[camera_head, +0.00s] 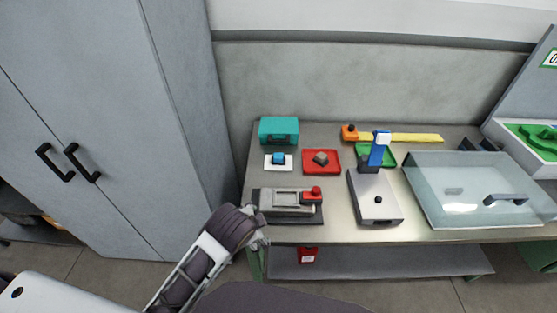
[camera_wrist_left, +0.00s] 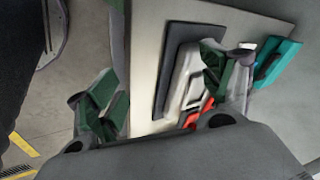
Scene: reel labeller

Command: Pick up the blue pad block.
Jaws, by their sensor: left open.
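The small blue block (camera_head: 278,158) sits on a white square plate (camera_head: 279,168) at the back left of the table, in front of a teal case. In the head view my left gripper (camera_head: 262,236) is by the table's front left edge, below and left of the block and apart from it; my arm partly hides it. In the left wrist view the left gripper (camera_wrist_left: 163,85) has its green fingertips spread wide with nothing held between them. My right gripper is not in view.
A grey device with a red knob (camera_head: 288,203) stands between my left gripper and the block. The teal case (camera_head: 279,130) is behind the block, a red tray (camera_head: 322,169) to its right. Further right are a blue-post stand (camera_head: 376,198) and a glass-lidded box (camera_head: 460,180).

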